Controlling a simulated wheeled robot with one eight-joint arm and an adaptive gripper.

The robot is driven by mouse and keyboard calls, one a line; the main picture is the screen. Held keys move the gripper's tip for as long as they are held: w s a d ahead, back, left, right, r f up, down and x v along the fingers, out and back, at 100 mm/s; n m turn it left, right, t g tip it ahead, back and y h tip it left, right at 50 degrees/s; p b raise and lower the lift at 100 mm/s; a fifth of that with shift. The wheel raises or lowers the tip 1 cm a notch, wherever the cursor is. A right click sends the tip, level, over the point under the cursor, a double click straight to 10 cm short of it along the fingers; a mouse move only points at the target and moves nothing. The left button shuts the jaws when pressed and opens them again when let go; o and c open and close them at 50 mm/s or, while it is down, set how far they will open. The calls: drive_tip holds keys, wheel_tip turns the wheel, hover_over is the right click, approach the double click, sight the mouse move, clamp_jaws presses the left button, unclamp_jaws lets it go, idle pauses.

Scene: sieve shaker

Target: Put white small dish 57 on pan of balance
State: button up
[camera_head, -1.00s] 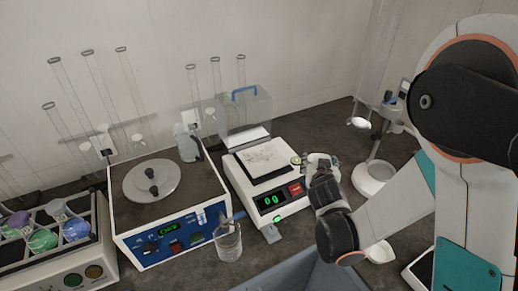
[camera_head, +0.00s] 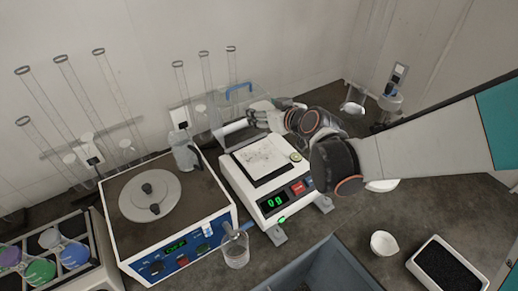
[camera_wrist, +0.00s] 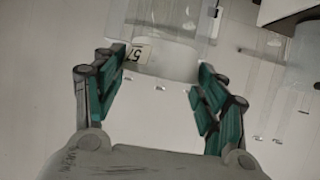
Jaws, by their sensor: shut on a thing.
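A white small dish (camera_wrist: 172,62) with a label reading 57 sits between the fingers in the wrist view. My gripper (camera_wrist: 160,82) is shut on it. In the head view my gripper (camera_head: 257,119) is above the back edge of the balance (camera_head: 240,190), near the clear cover. I cannot make out the held dish clearly there. The pan of the balance (camera_head: 266,158) is a pale, speckled plate with nothing visible standing on it. The balance display reads 0 g.
A clear cover with a blue handle (camera_head: 239,88) stands behind the balance. A grey bin (camera_head: 330,268), another white dish (camera_head: 383,243) and a tray of black grains (camera_head: 445,268) are front right.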

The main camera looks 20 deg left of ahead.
sight(263, 165)
wheel_tip(263, 165, down, 20)
drive_tip(key=b, duration=1.3)
drive_tip(key=shift+a+r, duration=0.1)
drive_tip(key=shift+r, duration=0.1)
drive_tip(key=o, duration=1)
